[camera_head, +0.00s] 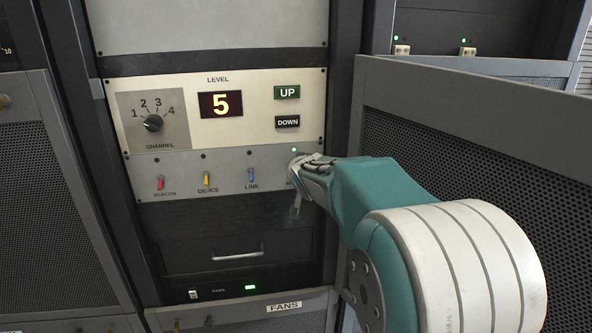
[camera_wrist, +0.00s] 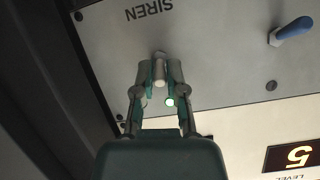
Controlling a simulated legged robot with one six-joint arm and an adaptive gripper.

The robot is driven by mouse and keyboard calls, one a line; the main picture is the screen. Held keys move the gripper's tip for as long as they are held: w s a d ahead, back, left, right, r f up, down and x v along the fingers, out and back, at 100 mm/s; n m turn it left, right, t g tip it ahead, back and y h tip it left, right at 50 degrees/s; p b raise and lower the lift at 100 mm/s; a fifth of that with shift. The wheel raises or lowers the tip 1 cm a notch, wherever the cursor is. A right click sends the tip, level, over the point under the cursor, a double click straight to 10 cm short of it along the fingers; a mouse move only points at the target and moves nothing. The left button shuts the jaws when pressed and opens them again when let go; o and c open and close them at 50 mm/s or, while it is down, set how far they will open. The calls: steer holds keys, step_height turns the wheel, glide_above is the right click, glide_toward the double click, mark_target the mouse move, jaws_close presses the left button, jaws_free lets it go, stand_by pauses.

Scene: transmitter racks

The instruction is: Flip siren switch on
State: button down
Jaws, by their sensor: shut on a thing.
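The siren switch (camera_wrist: 160,75) is a small pale lever beside the SIREN label in the wrist view, which shows the panel upside down. My gripper (camera_wrist: 159,70) is shut on it, with one fingertip on either side. The lever tip points toward the level-display side of the panel, which is up. The siren lamp (camera_wrist: 169,101) glows green; it also shows lit in the head view (camera_head: 294,150). In the head view my gripper (camera_head: 303,167) hides the lever and most of its label.
The blue link switch (camera_head: 251,174), yellow de-ice switch (camera_head: 207,179) and red beacon switch (camera_head: 160,183) stand left, their lamps dark. Above are the channel knob (camera_head: 153,123), the level display (camera_head: 221,104) reading 5, and UP/DOWN buttons. A mesh cabinet door (camera_head: 480,140) stands close on the right.

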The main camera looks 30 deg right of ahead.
steer(key=shift+r, duration=0.2)
steer(key=c, duration=0.7)
jaws_free()
steer(key=shift+w+f, duration=0.1)
steer(key=shift+a, duration=0.1)
steer(key=s+a, duration=0.1)
steer(key=s, duration=0.3)
steer(key=s+a, duration=0.1)
steer(key=s, duration=0.3)
steer(key=s+a, duration=0.1)
steer(key=s, duration=0.3)
steer(key=shift+s+a, duration=0.3)
steer(key=shift+a, duration=0.05)
